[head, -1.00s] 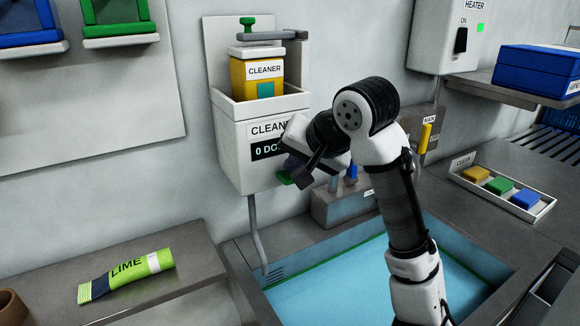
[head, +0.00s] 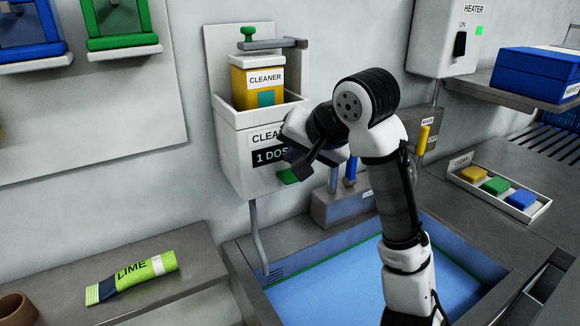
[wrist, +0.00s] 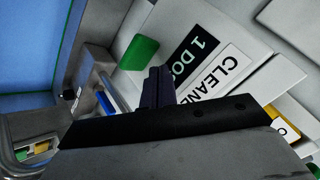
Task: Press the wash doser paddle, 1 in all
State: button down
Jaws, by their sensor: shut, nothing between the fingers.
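The wash doser (head: 232,160) is a white wall box labelled CLEANER, with a yellow cleaner pack (head: 243,88) in its top. Its dark display (head: 269,157) reads "1 DOS", the rest hidden behind my arm. The green paddle (head: 288,176) sticks out at the doser's lower edge; it also shows in the wrist view (wrist: 139,53). My gripper (head: 297,165) is shut and empty, in front of the doser and close to the paddle. In the wrist view the fingers (wrist: 158,85) lie beside the paddle, with a gap between them.
A sink basin (head: 330,286) with blue liquid lies below. A lime tube (head: 132,276) lies on the left counter. A tray (head: 540,208) of yellow, green and blue blocks stands to the right. A heater box (head: 440,52) hangs on the wall, and a blue box (head: 535,72) sits on a shelf.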

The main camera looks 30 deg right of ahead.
jog(key=shift+r, duration=0.1)
notch_tip(320, 180, up, 2)
jog(key=shift+r+p, duration=0.15)
jog(key=shift+p, duration=1)
notch_tip(320, 180, up, 4)
jog(key=shift+f, duration=0.25)
